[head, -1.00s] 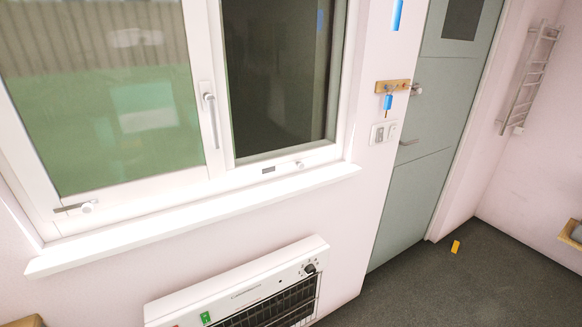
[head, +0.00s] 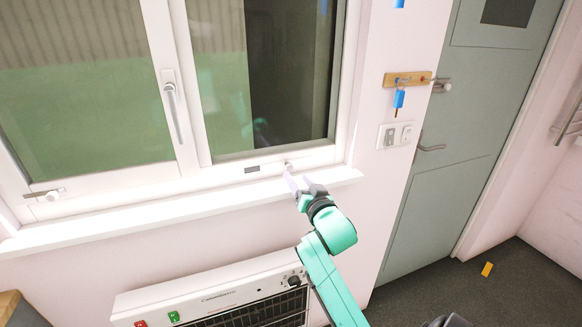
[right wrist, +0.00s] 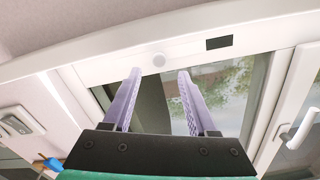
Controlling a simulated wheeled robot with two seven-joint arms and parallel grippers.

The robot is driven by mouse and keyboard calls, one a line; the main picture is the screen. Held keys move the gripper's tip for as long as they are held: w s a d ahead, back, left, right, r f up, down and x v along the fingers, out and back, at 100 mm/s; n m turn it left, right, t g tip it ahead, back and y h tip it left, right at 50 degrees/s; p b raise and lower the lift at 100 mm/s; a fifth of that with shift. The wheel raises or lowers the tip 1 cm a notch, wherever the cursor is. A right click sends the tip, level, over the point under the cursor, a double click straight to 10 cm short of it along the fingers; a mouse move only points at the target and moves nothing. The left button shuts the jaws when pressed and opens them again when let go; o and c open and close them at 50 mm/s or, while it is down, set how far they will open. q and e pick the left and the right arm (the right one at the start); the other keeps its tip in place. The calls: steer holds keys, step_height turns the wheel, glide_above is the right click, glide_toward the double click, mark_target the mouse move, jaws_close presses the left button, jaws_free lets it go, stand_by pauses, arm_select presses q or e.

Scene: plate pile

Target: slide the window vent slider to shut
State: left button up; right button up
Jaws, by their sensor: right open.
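The window vent slider shows as a small pale round knob (head: 288,166) on the bottom frame of the right window pane. A short dark slot (head: 252,170) lies in the frame to its left. My right gripper (head: 299,184) is open and empty just below and right of the knob, over the sill. In the right wrist view the scene appears upside down. There the knob (right wrist: 159,60) appears between the tips of my open right gripper (right wrist: 158,74), with the dark slot (right wrist: 218,42) to its right. I cannot tell if the fingers touch the knob. My left gripper is out of view.
The white sill (head: 215,197) runs below the window. A heater (head: 215,292) stands under it. A window handle (head: 172,105) and a stay (head: 45,193) are on the left. A key rack (head: 405,78), a switch (head: 392,136) and a grey door (head: 455,140) are on the right.

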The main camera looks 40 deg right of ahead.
mark_target(290, 168)
steer(key=x, duration=0.4)
steer(key=shift+w+d+p, duration=0.25)
steer(key=shift+w+p, duration=0.1)
steer(key=shift+w, duration=0.25)
jaws_close()
stand_by(0.8)
